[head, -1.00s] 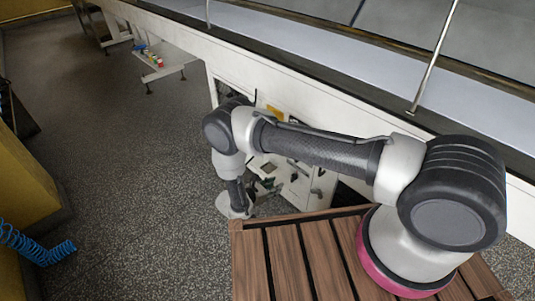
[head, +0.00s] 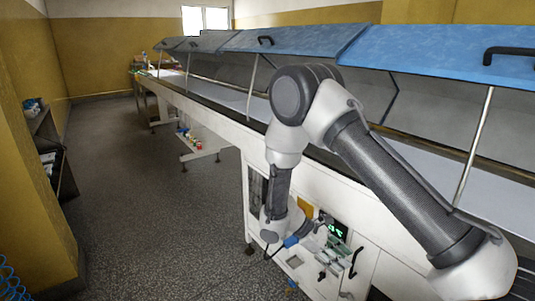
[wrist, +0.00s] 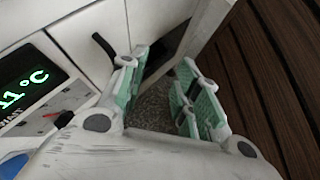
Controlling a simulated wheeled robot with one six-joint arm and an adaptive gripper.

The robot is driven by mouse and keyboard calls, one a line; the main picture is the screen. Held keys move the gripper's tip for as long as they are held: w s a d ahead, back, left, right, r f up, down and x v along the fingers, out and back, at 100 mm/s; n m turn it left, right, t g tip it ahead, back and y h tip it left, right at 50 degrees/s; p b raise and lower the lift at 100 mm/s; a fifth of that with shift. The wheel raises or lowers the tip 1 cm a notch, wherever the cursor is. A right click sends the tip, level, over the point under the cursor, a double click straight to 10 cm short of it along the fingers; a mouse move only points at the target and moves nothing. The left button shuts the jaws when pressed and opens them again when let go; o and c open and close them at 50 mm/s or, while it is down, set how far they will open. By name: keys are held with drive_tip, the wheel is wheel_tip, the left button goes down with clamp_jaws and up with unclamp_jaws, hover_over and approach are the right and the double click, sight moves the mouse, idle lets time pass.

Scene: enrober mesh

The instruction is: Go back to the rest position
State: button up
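My gripper (wrist: 164,60) shows in the wrist view with its two green-padded fingers apart and only dark speckled floor between them. It is empty. In the head view my arm is bent, with its elbow raised high in front of the long white machine (head: 217,103) and its forearm hanging down beside the machine's front. A control panel with a green lit temperature display (head: 337,229) is close to the arm's end. The display also shows at the left of the wrist view (wrist: 25,85).
Blue lids (head: 290,38) stand raised on thin struts along the machine. A black handle (wrist: 103,46) sticks out from the white front near my fingers. A yellow wall block (head: 35,160) and shelf (head: 55,150) stand at the left. The grey floor (head: 140,200) between is clear.

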drive_tip(key=s+d+r+m+t+y, duration=0.2)
drive_tip(key=s+r, duration=0.4)
drive_tip(key=r, duration=0.6)
drive_tip(key=s+d+r+m+t+y, duration=0.3)
drive_tip(key=s+d+r+m, duration=0.3)
drive_tip(key=r, duration=0.6)
drive_tip(key=s+d+r+m+t+y, duration=0.2)
drive_tip(key=s+d+r+m+y, duration=0.3)
drive_tip(key=r, duration=0.7)
drive_tip(key=shift+s+d+r+m, duration=0.3)
drive_tip(key=shift+s+d+r, duration=0.1)
drive_tip(key=shift+s+d, duration=0.2)
